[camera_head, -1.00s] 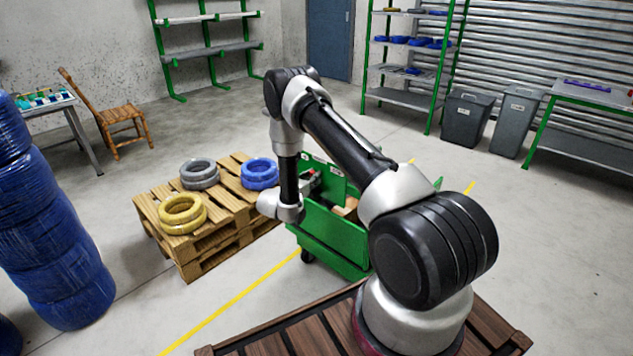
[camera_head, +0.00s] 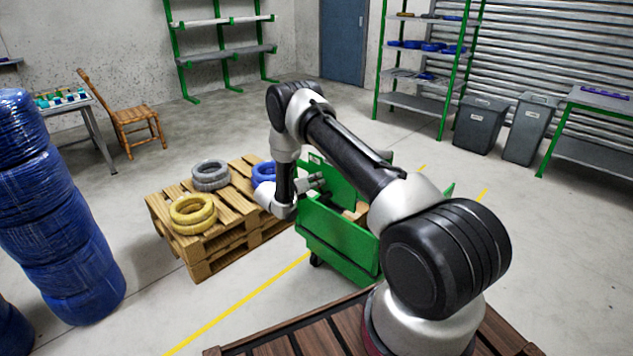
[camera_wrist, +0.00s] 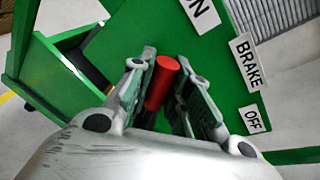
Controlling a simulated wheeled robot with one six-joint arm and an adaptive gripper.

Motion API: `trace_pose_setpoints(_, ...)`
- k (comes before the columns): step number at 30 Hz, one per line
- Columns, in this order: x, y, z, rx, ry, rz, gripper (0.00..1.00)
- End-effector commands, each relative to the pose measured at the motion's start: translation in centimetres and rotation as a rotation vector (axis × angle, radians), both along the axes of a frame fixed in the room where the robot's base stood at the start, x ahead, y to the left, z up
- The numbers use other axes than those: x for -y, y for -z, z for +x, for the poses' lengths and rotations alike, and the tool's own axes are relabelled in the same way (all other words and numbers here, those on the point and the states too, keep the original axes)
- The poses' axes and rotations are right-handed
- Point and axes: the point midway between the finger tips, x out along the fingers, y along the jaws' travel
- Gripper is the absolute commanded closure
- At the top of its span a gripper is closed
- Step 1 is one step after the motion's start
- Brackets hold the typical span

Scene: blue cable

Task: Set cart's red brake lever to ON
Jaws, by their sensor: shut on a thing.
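The green cart (camera_head: 342,240) stands beyond my base, just right of the pallet. In the wrist view its green panel (camera_wrist: 222,75) carries an ON label (camera_wrist: 203,10), cut by the top edge, a BRAKE label (camera_wrist: 246,60) and an OFF label (camera_wrist: 253,118). The red brake lever (camera_wrist: 163,82) has a round red grip, which lies between my gripper's fingers (camera_wrist: 168,68). My gripper (camera_head: 313,182) is shut on it. The lever's lower part is mostly hidden, so its exact setting is hard to tell. The lever is not clear in the head view.
A wooden pallet (camera_head: 225,235) with yellow (camera_head: 193,213), grey (camera_head: 210,174) and blue (camera_head: 264,173) cable coils stands left of the cart. Stacked blue coils (camera_head: 60,220) are at far left. Bins (camera_head: 481,124) and shelves stand behind. The floor at right is clear.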

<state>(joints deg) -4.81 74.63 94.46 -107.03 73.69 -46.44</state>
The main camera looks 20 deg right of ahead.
Motion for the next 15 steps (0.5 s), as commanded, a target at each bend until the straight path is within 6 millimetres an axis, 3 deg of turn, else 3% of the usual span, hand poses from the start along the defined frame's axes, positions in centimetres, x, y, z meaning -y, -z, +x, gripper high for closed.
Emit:
trace_pose_setpoints(12, -0.1, 0.07, 0.06, -0.009, -0.003, -0.002, 1.0)
trace_pose_setpoints(13, -0.1, 0.07, 0.06, -0.009, -0.003, -0.002, 0.76)
trace_pose_setpoints(15, -0.09, 0.07, 0.06, -0.008, -0.003, -0.001, 0.63)
